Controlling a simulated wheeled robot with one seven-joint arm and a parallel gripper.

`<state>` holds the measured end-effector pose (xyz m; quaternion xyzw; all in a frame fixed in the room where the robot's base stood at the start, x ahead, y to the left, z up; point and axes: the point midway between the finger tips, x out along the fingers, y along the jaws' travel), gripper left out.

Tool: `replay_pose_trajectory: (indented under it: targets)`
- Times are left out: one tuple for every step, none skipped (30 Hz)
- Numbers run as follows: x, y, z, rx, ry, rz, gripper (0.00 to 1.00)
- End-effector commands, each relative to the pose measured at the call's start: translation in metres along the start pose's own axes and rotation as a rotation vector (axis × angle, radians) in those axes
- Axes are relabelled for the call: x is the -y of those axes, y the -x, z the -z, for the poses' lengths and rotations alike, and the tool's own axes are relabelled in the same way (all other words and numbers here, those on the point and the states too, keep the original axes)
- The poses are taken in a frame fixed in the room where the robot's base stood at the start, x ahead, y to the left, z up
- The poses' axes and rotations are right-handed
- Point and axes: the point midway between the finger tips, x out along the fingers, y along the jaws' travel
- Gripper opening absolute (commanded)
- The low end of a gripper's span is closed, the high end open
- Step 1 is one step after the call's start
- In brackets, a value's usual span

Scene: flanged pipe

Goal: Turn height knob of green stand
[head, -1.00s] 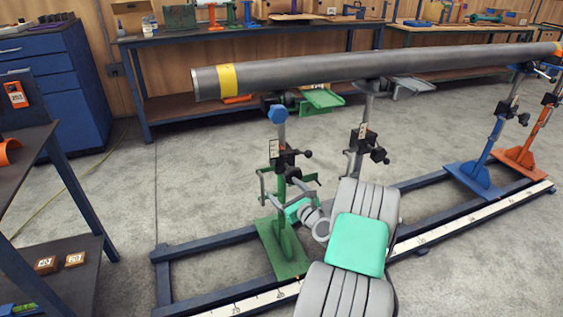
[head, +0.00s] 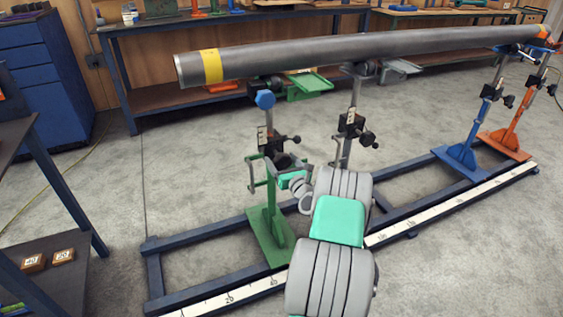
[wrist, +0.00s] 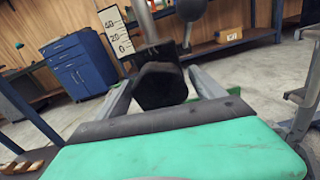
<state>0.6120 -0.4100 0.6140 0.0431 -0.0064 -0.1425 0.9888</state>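The green stand (head: 268,215) stands on the blue floor frame under the near end of the grey pipe (head: 350,58). A black height knob (wrist: 160,86) shows large in the middle of the wrist view, below the stand's post and white scale plate (wrist: 117,33). My gripper (head: 285,165) is at the stand's black clamp block. Its two fingers (wrist: 162,76) are spread, one on each side of the knob. I cannot tell whether they touch it. My arm hides part of the stand in the head view.
A second grey stand (head: 348,122) is close behind on the right. A blue stand (head: 464,155) and an orange stand (head: 510,140) are farther right. A dark table (head: 22,140) is at the left. The floor (head: 190,170) left of the stand is clear.

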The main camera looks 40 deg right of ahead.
Motion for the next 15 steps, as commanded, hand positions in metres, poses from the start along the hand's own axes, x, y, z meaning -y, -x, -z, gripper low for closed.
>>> replay_pose_trajectory:
  targets:
    - [-0.0001, 0.0001, 0.0, 0.0, 0.0, 0.0, 0.73]
    - [-0.0002, 0.0001, 0.0, 0.0, 0.0, 0.0, 0.71]
    - [-0.0002, 0.0001, 0.0001, 0.0, 0.0, 0.0, 0.67]
    - [-0.0002, 0.0001, 0.0001, 0.0, 0.0, 0.0, 0.65]
    - [-0.0003, 0.0001, 0.0001, 0.0, 0.0, 0.0, 0.63]
    - [-0.0002, 0.0001, 0.0001, 0.0, 0.0, 0.0, 0.59]
    - [-0.0002, 0.0001, 0.0001, 0.0, 0.0, 0.0, 0.57]
    - [-0.0003, 0.0002, 0.0001, 0.0, 0.0, 0.0, 0.54]
    - [-0.0003, 0.0002, 0.0001, 0.0, 0.0, 0.0, 0.51]
    - [-0.0002, 0.0002, 0.0001, 0.0, 0.001, 0.0, 0.49]
    - [-0.0002, 0.0002, 0.0001, 0.0, 0.001, 0.0, 0.46]
    - [-0.0003, 0.0002, 0.0001, 0.0, 0.001, 0.0, 0.43]
    - [-0.0002, 0.0002, 0.0001, -0.001, 0.001, 0.0, 0.4]
    - [-0.0003, 0.0002, 0.0001, -0.001, 0.001, 0.0, 0.38]
    - [-0.0002, 0.0002, 0.0001, -0.001, 0.001, 0.0, 0.35]
